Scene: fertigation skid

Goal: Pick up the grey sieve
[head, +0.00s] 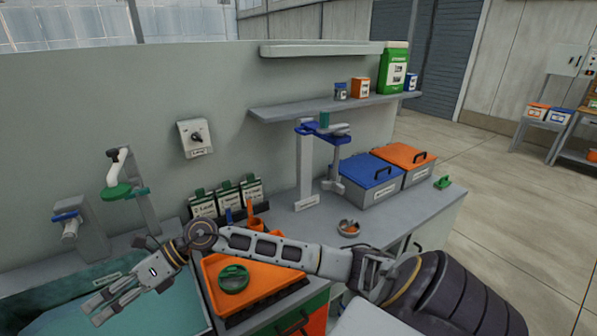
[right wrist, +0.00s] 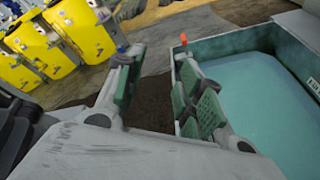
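I cannot make out a grey sieve for certain in either view. A small grey round dish (head: 348,228) with something orange in it stands on the counter, too small to identify. My right arm reaches across the counter to the left, and my right gripper (head: 115,292) is over the teal basin (head: 185,312). In the right wrist view my right gripper (right wrist: 160,85) has its two green-padded fingers apart with nothing between them. The basin (right wrist: 270,115) lies to the right of the fingers there. My left gripper is not in view.
An orange tray (head: 275,275) holds a green round item (head: 232,279), right of the basin. Blue (head: 368,180) and orange (head: 402,158) lidded boxes stand at the counter's back right. A blue-and-grey stand (head: 306,170) rises beside them. A green tap (head: 120,190) overhangs the basin area.

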